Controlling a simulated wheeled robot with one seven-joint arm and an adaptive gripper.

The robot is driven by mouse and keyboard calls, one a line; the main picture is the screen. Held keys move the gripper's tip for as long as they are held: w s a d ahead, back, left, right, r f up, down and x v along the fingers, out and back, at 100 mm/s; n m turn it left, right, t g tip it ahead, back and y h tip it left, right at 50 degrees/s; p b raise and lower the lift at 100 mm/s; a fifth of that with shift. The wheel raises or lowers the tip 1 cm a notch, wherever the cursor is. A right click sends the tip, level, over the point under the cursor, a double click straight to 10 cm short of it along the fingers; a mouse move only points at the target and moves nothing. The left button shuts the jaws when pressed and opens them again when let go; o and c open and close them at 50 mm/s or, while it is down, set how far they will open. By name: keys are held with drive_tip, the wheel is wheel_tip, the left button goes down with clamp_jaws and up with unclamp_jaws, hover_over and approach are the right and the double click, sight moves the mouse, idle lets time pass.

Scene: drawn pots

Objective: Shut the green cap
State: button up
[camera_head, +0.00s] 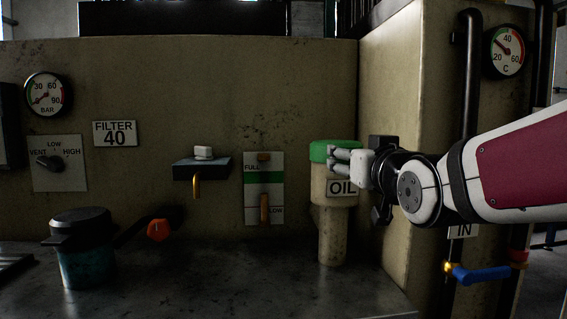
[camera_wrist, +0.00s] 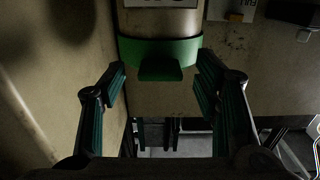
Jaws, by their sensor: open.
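The green cap (camera_head: 321,151) sits on top of the beige filler neck (camera_head: 332,238) marked OIL, right of centre in the head view. It looks level; I cannot tell how tightly it sits. In the wrist view the green cap (camera_wrist: 135,50) is a curved band with a tab (camera_wrist: 160,69) sticking out towards me. My gripper (camera_head: 345,161) is at the right side of the cap in the head view and partly hides it. In the wrist view my gripper (camera_wrist: 161,84) is open and empty, its fingers on either side of the tab, with gaps showing.
A beige wall block (camera_head: 392,80) stands close behind and right of the neck. A level gauge (camera_head: 264,190) is on the wall to the left. A pipe with a blue lever (camera_head: 482,274) is below my arm.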

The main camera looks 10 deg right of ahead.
drive_tip(key=s, duration=1)
drive_tip(key=shift+f, duration=0.1)
drive_tip(key=s+f+g, duration=0.4)
drive_tip(key=f, duration=0.4)
drive_tip(key=s+f+g, duration=0.4)
drive_tip(key=f, duration=0.4)
drive_tip(key=s+f+g, duration=0.4)
drive_tip(key=s+g, duration=0.1)
drive_tip(key=s, duration=0.5)
drive_tip(key=s+f+g, duration=0.5)
drive_tip(key=s, duration=0.4)
wheel_tip(320, 180, up, 33)
drive_tip(key=t+p, duration=0.4)
drive_tip(key=p, duration=2.7)
drive_tip(key=shift+s, duration=0.4)
